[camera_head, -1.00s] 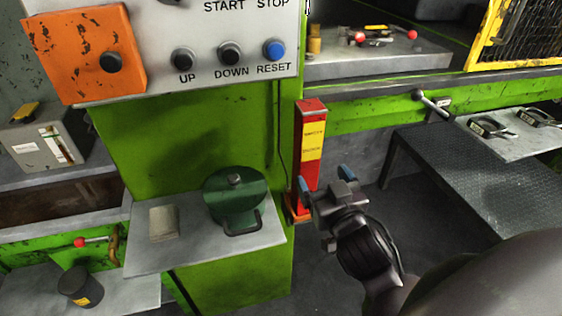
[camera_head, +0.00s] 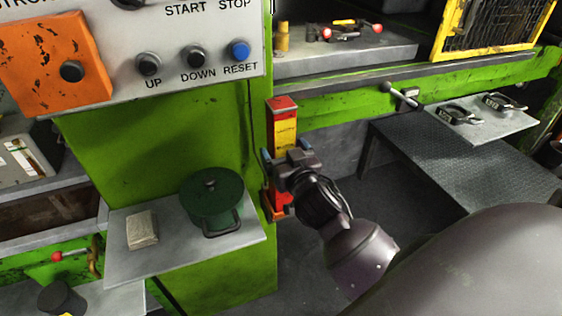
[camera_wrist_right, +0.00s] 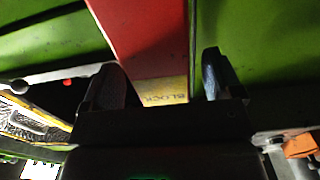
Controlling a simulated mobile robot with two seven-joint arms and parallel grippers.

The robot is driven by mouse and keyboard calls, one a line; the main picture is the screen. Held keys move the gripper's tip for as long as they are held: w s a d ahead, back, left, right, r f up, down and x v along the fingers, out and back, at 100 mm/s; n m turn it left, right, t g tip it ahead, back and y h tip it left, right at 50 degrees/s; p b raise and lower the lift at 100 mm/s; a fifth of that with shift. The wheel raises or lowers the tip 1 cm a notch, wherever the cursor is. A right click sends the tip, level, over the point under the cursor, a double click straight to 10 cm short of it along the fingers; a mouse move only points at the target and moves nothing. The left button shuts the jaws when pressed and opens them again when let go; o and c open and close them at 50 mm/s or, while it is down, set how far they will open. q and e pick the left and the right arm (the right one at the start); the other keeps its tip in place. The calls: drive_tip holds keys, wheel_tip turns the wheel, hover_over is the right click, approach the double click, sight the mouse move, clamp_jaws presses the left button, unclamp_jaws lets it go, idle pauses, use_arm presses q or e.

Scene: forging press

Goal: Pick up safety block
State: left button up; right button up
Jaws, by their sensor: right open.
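The safety block (camera_head: 283,133) is a tall red bar with a yellow label, standing upright against the green press column. Its foot is in an orange-red holder (camera_head: 273,206). My right gripper (camera_head: 287,157) is open in front of the block, at the lower part of its label, and hides part of it. In the right wrist view, the block (camera_wrist_right: 145,40) lies between the two spread fingers (camera_wrist_right: 168,88), with the yellow label showing between them. Gaps show on both sides, so the fingers do not press on it. My left gripper is not in view.
Left of the block, a shelf (camera_head: 190,250) holds a green lidded pot (camera_head: 212,200) and a small pale block (camera_head: 142,229). A control panel (camera_head: 185,85) hangs above. A dark metal table (camera_head: 430,150) and a tray with clamps (camera_head: 480,128) are at the right.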

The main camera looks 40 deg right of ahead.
drive_tip(key=shift+x, duration=1.1)
drive_tip(key=c, duration=1.6)
drive_tip(key=shift+r, duration=0.1)
